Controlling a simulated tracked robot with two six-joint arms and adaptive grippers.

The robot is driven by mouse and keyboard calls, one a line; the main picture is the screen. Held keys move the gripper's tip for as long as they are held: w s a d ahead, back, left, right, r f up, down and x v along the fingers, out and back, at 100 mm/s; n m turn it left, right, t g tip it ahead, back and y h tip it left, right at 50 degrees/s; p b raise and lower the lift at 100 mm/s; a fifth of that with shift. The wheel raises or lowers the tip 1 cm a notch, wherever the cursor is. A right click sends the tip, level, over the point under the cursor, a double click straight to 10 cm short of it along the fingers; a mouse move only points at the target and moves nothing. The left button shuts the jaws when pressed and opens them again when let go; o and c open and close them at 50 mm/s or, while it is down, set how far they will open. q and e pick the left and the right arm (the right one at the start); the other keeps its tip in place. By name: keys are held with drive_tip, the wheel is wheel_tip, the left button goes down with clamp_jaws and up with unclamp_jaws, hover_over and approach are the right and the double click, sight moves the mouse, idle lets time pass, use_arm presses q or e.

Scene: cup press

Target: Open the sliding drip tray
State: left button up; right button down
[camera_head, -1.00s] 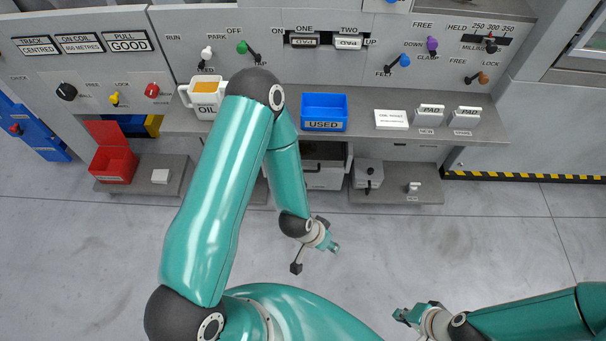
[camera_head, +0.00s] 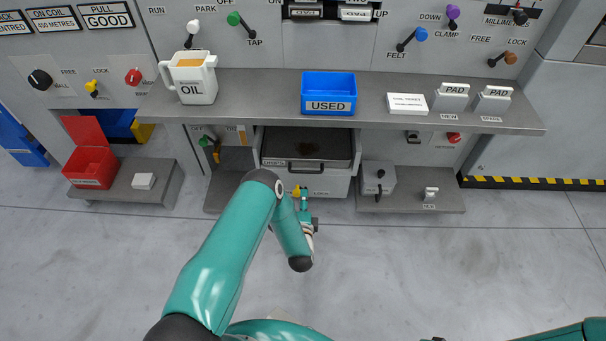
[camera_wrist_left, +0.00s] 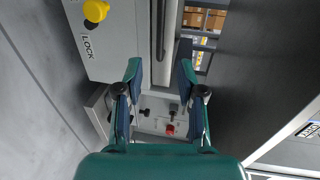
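The drip tray (camera_head: 275,163) sits in the recess under the counter, with a dark top surface, a labelled front and a dark bar handle (camera_head: 305,168). I cannot tell how far out it stands. The yellow knob also shows in the left wrist view (camera_wrist_left: 96,11). My left gripper (camera_head: 303,190) is just in front of this lower front. In the left wrist view its fingers (camera_wrist_left: 160,75) are apart and empty, with a dark bar (camera_wrist_left: 159,35) ahead of them. Only a sliver of my right gripper shows at the bottom edge.
A grey box (camera_head: 377,178) stands on a low shelf right of the recess. A red bin (camera_head: 91,167) stands on a low shelf at the left. The counter above holds an oil jug (camera_head: 193,80) and a blue USED bin (camera_head: 328,92). The floor in front is clear.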

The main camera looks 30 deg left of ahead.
use_arm(q)
drive_tip(key=b+x, duration=0.4)
drive_tip(key=x, duration=1)
drive_tip(key=shift+w+f, duration=0.1)
drive_tip(key=shift+w, duration=0.05)
drive_tip(key=shift+d, duration=0.1)
clamp_jaws()
